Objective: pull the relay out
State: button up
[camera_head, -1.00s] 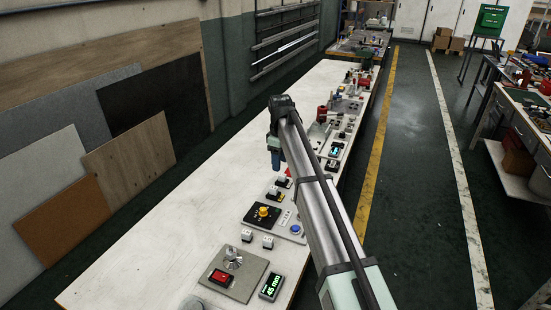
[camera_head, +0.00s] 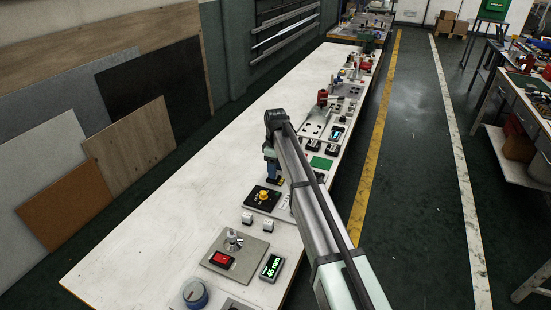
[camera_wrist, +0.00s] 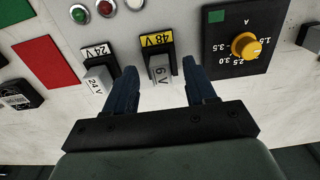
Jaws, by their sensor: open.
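My gripper (camera_wrist: 158,66) is open, its two dark blue fingers spread to either side of a grey block-shaped relay (camera_wrist: 161,72). The relay sits in a black socket with a yellow 48 V label (camera_wrist: 158,40); its own label seems to read 6 V, though the writing is upside down. Both fingers appear apart from the relay. A second grey relay (camera_wrist: 99,82) marked 24 V sits left of the left finger, in a black socket with a white 24 V label (camera_wrist: 95,50). In the head view, my gripper (camera_head: 273,178) is low over the bench, and the relay cannot be made out.
A black panel with a yellow knob (camera_wrist: 245,46) lies close to the right finger. A red plate (camera_wrist: 46,61) and a small black part (camera_wrist: 18,95) lie at left. Indicator lamps (camera_wrist: 104,8) are beyond the sockets. The left half of the white bench (camera_head: 185,180) is clear.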

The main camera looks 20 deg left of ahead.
jog(key=shift+f, duration=1.2)
jog(key=shift+c, duration=0.4)
grip_shut()
